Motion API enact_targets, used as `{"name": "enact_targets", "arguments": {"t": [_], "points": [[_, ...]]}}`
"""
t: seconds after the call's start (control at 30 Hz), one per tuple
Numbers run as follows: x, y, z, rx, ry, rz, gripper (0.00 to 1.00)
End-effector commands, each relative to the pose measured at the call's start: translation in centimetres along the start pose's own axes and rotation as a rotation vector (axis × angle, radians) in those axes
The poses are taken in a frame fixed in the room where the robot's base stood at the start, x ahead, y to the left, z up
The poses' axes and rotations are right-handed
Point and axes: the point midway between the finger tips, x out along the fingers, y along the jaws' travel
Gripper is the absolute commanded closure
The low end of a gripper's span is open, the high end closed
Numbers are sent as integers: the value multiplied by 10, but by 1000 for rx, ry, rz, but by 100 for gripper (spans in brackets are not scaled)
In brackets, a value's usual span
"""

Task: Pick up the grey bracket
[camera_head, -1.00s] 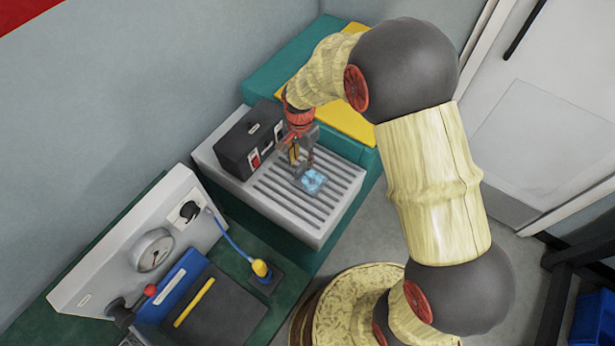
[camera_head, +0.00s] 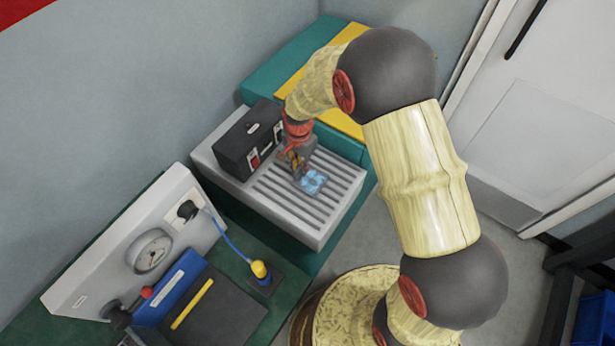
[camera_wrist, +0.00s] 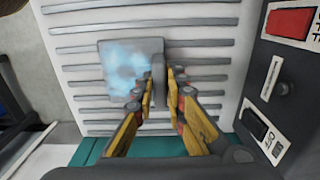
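The grey bracket (camera_wrist: 118,60) is a flat plate with pale blue patches and an upright flange (camera_wrist: 159,77) along its right side in the wrist view. It lies on the slatted light-grey rack (camera_head: 335,205), and its blue patch shows in the head view (camera_head: 313,181). My gripper (camera_wrist: 163,88) is down at the bracket, with its yellow-sided fingers on either side of the flange. A narrow gap shows at the right finger, so the fingers look open around the flange. In the head view my gripper (camera_head: 297,163) partly hides the bracket.
A black box (camera_head: 245,140) with a red switch stands on the rack, close beside my gripper. A gauge panel (camera_head: 150,250) and blue hose are at the lower left. A yellow mat (camera_head: 335,105) lies behind. The rack's front slats are clear.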

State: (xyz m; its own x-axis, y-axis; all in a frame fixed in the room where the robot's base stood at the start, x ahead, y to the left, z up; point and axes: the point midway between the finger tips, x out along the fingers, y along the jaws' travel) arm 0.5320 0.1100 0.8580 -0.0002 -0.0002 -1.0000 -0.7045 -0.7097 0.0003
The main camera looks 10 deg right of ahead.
Motion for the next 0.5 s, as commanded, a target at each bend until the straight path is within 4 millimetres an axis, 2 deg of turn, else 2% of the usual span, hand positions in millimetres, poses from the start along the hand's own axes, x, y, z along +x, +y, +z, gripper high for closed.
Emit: {"name": "enact_targets", "arguments": {"t": [0.2,0.5], "points": [[0,0,0,0,0,0,100],[0,0,0,0,0,0,100]]}}
